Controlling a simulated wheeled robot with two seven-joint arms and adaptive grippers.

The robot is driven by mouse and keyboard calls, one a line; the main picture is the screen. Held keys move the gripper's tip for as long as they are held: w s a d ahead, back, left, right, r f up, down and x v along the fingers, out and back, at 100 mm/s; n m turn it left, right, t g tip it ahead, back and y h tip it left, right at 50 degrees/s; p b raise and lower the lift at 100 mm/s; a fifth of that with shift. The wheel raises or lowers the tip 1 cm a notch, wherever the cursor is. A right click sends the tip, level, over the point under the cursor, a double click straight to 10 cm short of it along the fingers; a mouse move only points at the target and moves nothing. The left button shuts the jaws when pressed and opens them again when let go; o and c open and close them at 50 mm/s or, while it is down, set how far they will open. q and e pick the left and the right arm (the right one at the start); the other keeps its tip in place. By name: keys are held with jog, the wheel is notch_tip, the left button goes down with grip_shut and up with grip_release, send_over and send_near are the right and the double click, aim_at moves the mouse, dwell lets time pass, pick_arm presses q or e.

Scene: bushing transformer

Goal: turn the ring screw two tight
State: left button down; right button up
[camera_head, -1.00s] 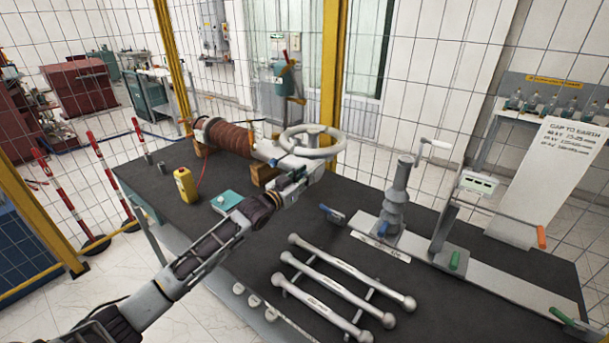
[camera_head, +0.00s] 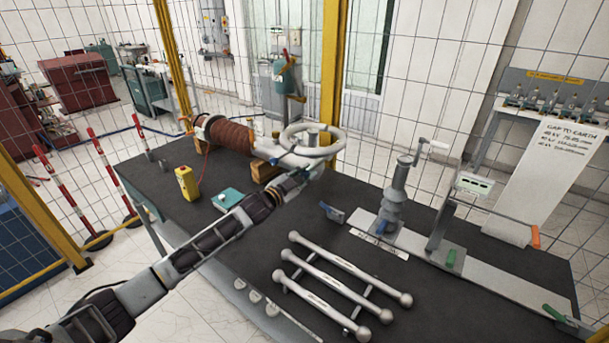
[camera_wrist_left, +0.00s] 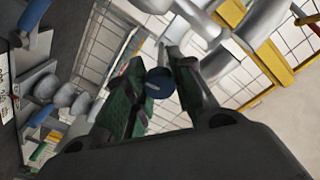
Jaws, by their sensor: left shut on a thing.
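The transformer (camera_head: 230,135) with a ribbed brown body lies on the dark bench. Its pale metal ring (camera_head: 335,148) is at the right end. My left gripper (camera_head: 316,171) reaches up from the lower left to just below that ring. In the left wrist view a round blue screw head (camera_wrist_left: 158,82) with a pale mark sits between the fingertips of my left gripper (camera_wrist_left: 160,88). The gripper is shut on it. Its finger pads look green. The screw is hidden behind the gripper in the head view. My right gripper is out of view.
Several silver rods (camera_head: 350,270) lie at the front. A grey stand with a crank (camera_head: 395,190) is to the right. A wire fence stands behind.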

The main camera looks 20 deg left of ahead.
pick_arm(q)
jog(key=c, duration=1.2)
grip_release()
jog(key=shift+o, duration=0.2)
jog(key=v, duration=1.2)
jog(key=shift+f, duration=0.1)
dwell(0.6)
